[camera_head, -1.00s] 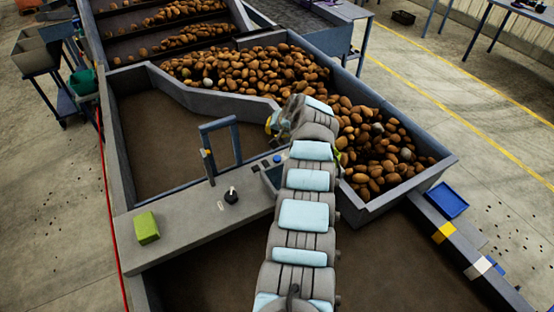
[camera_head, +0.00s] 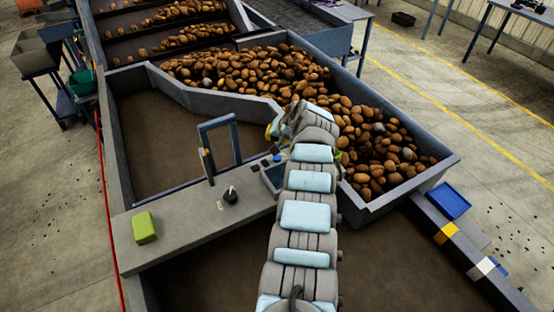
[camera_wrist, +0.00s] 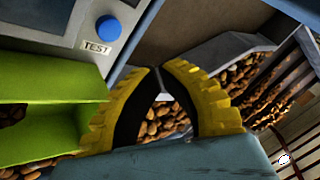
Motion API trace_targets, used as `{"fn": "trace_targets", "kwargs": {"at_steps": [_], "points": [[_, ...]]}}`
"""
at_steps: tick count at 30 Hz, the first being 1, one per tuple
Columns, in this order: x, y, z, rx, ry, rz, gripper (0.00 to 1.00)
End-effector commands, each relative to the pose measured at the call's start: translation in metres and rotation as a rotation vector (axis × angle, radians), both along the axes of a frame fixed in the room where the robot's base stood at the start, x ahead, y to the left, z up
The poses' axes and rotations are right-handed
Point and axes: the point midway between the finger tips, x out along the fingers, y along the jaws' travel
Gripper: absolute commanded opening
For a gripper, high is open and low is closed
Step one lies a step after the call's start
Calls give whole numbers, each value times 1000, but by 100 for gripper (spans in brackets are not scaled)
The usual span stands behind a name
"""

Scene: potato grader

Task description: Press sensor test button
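The blue round test button (camera_wrist: 108,27) sits on a grey panel at the upper left of the wrist view, with a white TEST label (camera_wrist: 96,46) below it. My gripper (camera_wrist: 160,72) shows two yellow ribbed fingers arched together, their tips meeting or nearly so, with nothing between them. The tips are to the right of and below the button in the picture, apart from it. In the head view, the small control panel (camera_head: 273,173) stands beside my arm on the grey ledge. My fingers are largely hidden behind my wrist there.
Potatoes (camera_head: 245,75) fill the hopper behind my arm. A blue frame (camera_head: 220,143), a black knob (camera_head: 230,195) and a green block (camera_head: 144,228) stand on the ledge (camera_head: 185,222). A blue tray (camera_head: 447,201) lies at right. A green part (camera_wrist: 40,75) shows left of my fingers.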

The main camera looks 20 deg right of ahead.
Motion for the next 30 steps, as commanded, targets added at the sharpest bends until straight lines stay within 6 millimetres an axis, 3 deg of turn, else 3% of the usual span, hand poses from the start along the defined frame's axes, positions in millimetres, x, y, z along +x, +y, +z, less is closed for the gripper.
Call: {"fn": "trace_targets", "kwargs": {"at_steps": [3,12,30], "points": [[-1,1,-20,2,3,1,0],[0,1,-52,1,2,1,0],[0,1,-55,1,2,1,0]]}}
